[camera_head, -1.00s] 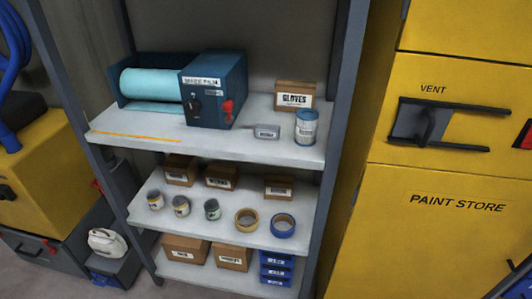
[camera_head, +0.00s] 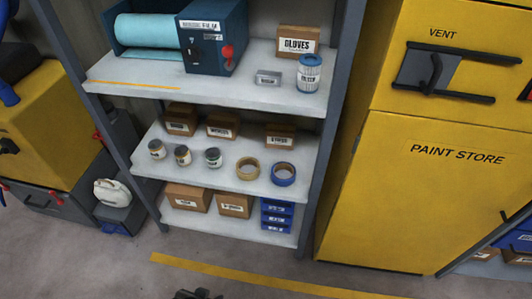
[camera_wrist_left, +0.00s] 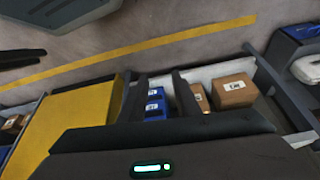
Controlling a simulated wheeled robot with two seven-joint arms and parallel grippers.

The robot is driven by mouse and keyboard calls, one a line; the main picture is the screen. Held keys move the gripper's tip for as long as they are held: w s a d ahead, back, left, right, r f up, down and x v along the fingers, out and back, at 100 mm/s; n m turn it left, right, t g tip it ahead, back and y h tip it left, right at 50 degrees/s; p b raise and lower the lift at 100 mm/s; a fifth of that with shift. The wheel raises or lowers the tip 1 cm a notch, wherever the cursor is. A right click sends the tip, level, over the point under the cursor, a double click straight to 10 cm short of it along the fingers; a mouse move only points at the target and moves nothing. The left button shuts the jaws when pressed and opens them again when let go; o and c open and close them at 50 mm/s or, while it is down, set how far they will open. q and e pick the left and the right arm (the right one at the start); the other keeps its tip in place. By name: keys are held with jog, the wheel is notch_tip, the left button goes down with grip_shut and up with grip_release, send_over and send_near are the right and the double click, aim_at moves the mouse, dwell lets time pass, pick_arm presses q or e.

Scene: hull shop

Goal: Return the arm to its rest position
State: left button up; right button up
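My left gripper (camera_wrist_left: 158,74) shows in the left wrist view. Its two dark fingers stand apart, with nothing between them; the shelf's blue bins and boxes show beyond. In the head view a small dark part (camera_head: 197,294) pokes in at the bottom edge, in front of the shelf; it looks like part of my arm, but I cannot tell which. My right gripper is not recognisable in either view.
A shelf rack (camera_head: 110,90) holds a blue mask film dispenser (camera_head: 215,45), a gloves box (camera_head: 297,42), a filter (camera_head: 309,73), cans, tape rolls and boxes. A yellow paint store cabinet (camera_head: 400,200) stands right. Floor with a yellow line (camera_head: 230,273) is clear in front.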

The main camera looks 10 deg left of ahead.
pick_arm(q)
jog(key=s+d+f+t, duration=0.1)
jog(key=s+f, duration=0.1)
jog(key=f, duration=0.8)
jog(key=s+d+f+t+h, duration=0.1)
jog(key=s+f, duration=0.2)
jog(key=f, duration=0.6)
jog(key=shift+d+f, duration=0.25)
jog(key=shift+f, duration=0.15)
